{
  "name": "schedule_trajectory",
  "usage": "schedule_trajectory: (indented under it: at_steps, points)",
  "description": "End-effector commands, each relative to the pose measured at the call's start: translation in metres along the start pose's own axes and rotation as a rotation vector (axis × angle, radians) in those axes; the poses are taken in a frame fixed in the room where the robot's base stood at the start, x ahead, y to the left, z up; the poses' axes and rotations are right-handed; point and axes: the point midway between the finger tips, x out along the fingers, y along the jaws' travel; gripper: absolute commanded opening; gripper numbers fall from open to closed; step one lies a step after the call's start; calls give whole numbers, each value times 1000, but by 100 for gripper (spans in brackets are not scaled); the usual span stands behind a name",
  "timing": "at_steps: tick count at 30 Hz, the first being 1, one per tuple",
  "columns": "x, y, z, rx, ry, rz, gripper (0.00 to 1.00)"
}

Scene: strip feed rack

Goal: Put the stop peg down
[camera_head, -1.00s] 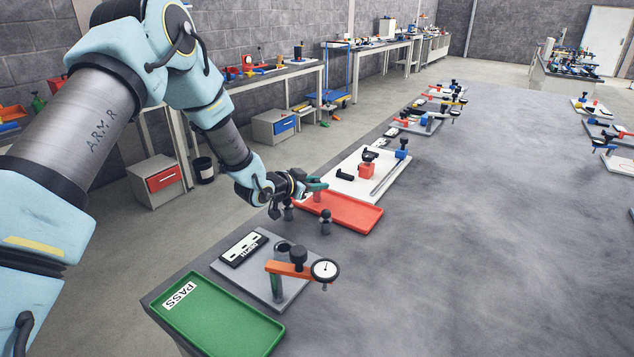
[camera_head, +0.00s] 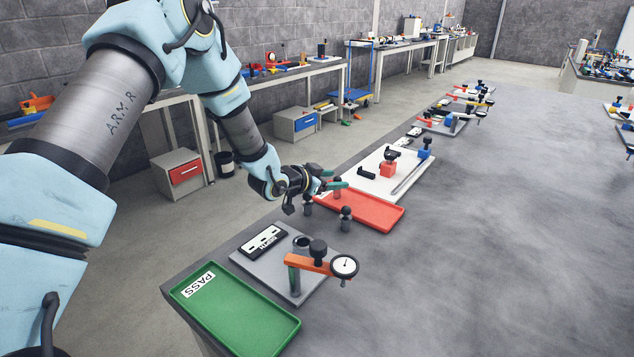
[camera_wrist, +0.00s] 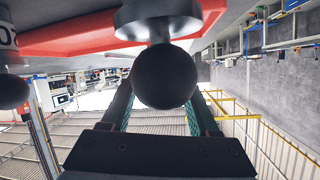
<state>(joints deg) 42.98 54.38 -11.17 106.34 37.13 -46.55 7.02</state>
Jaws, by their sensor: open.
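Two dark, ball-topped pegs stand between the red tray and the gauge plate in the head view: a left one (camera_head: 307,205) and a right one (camera_head: 346,217). I cannot tell for certain which is the stop peg. My gripper (camera_head: 335,180) is open, with green finger pads, low over the left end of the red tray. In the wrist view a large black ball knob (camera_wrist: 165,77) on a grey flanged base (camera_wrist: 157,20) shows between the spread fingers, apart from both pads. Whether it lies at fingertip depth is unclear. Another dark ball (camera_wrist: 10,92) shows at the left edge.
The red tray (camera_head: 375,214) lies beside the white plate (camera_head: 400,182) with its red and blue fittings. Nearer stand the grey gauge plate (camera_head: 255,265) with an orange arm and dial (camera_head: 344,266), and the green PASS tray (camera_head: 235,315).

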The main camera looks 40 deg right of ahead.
Motion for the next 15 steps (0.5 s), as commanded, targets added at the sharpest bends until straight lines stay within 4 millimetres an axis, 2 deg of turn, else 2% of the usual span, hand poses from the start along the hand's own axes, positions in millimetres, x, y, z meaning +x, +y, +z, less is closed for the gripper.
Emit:
schedule_trajectory:
  at_steps: [9,15]
  points:
    - [-65,0,3,0,2,-3,61]
    - [-91,0,2,0,0,-1,61]
